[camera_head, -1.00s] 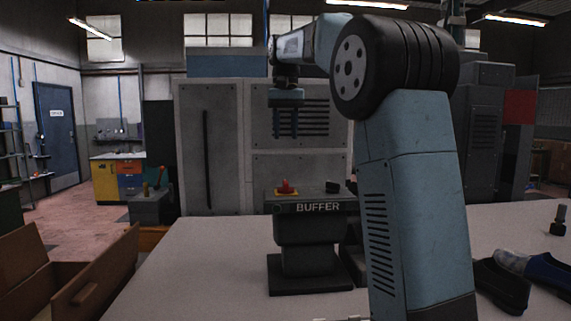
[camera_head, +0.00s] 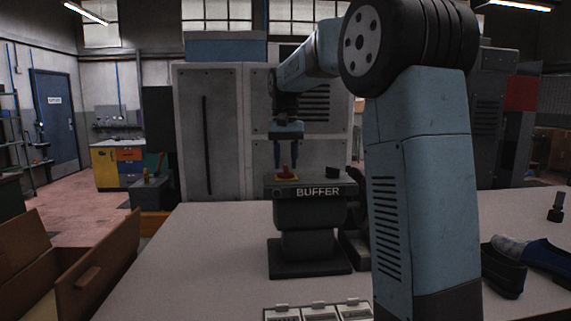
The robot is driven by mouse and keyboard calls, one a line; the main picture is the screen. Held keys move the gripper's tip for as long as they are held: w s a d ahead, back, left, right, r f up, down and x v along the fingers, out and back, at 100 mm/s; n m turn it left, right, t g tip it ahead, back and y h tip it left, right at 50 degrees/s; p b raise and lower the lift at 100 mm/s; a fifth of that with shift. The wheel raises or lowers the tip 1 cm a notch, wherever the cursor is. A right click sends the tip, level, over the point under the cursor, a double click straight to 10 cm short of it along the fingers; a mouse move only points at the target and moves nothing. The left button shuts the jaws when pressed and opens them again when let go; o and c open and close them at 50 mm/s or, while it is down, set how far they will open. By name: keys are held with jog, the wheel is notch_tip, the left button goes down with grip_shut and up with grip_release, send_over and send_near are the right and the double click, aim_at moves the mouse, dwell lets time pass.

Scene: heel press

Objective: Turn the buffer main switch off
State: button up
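The buffer (camera_head: 310,215) is a dark machine with "BUFFER" lettered on its front, standing on the table. On its top left is a red switch (camera_head: 286,171) on a yellow base (camera_head: 287,178), and a small black knob (camera_head: 332,171) sits to the right. My gripper (camera_head: 286,165) points down over the red switch with a finger on each side of it. The fingers are apart, so it is open. I cannot tell whether the fingertips touch the switch.
A small black object (camera_head: 557,208) stands at far right. Grey cabinets (camera_head: 205,130) stand behind the buffer.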

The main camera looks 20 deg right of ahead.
jog(key=shift+f, duration=0.6)
jog(key=shift+c, duration=0.3)
grip_shut()
